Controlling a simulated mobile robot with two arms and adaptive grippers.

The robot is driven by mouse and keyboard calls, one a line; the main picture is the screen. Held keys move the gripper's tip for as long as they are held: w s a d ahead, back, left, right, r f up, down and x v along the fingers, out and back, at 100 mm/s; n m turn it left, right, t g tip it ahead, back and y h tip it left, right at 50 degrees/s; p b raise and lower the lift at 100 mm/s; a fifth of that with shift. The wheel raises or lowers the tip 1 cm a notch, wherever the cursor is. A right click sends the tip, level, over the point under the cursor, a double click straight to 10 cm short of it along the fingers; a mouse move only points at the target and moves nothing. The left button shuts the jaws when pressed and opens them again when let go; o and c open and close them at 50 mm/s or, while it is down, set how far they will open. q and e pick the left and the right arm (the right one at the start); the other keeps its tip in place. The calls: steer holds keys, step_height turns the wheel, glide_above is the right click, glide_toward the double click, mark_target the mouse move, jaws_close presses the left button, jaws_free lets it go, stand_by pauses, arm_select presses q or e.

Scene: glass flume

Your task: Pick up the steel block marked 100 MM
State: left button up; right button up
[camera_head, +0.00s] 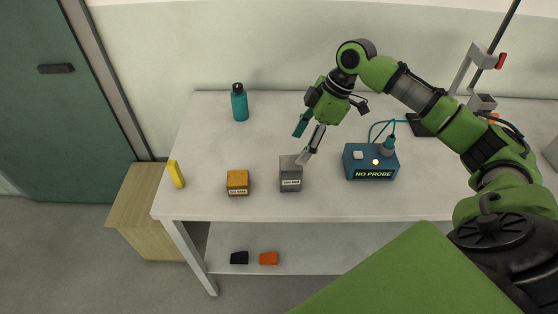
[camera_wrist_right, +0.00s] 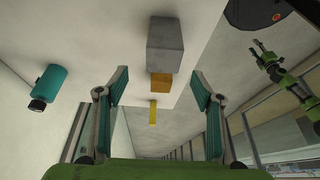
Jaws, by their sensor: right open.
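The grey steel block (camera_head: 291,172) stands on the white bench, with a small pale label on its front face that is too small to read surely. My right gripper (camera_head: 302,143) is open and empty, just above and behind the block, pointing down and left. Its lower finger overlaps the block's top right corner; I cannot tell whether it touches. In the right wrist view the block (camera_wrist_right: 165,45) shows ahead, beyond the two spread fingers and not between them. My left gripper (camera_wrist_right: 262,50) seems to show small at the right of that view; its jaws are unclear.
An orange block (camera_head: 238,182) with a label stands left of the steel block. A yellow piece (camera_head: 176,174) is at the left edge, a teal bottle (camera_head: 239,102) behind. A blue NO PROBE box (camera_head: 370,162) stands right. Black (camera_head: 239,258) and orange (camera_head: 269,258) pieces lie on the lower shelf.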

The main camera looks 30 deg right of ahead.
mark_target(291, 162)
steer(key=shift+w+a+f, duration=0.1)
steer(key=shift+a+f, duration=0.05)
steer(key=shift+f, duration=0.15)
steer(key=x, duration=0.2)
steer(key=p+x, duration=0.1)
steer(key=x, duration=0.1)
steer(key=s+x, duration=0.1)
steer(key=x, duration=0.1)
steer(key=shift+w+a+f+p, duration=0.1)
steer(key=shift+a+f+p, duration=0.05)
steer(key=shift+f+p, duration=0.2)
steer(key=shift+w+a+f, duration=0.1)
steer(key=shift+w+f, duration=0.05)
steer(key=shift+f, duration=0.1)
steer(key=p+x, duration=0.2)
steer(key=shift+f, duration=0.35)
steer(key=shift+x, duration=1.1)
steer(key=shift+f, duration=0.2)
steer(key=c, duration=1.7)
arm_select(q)
steer(key=s+r, duration=0.1)
steer(key=r, duration=0.1)
steer(key=s+r, duration=0.1)
steer(key=s, duration=0.1)
steer(key=shift+s+a+r, duration=0.1)
steer(key=shift+a+r, duration=0.05)
steer(key=shift+r, duration=0.25)
arm_select(e)
steer(key=shift+w+r, duration=0.15)
jaws_close()
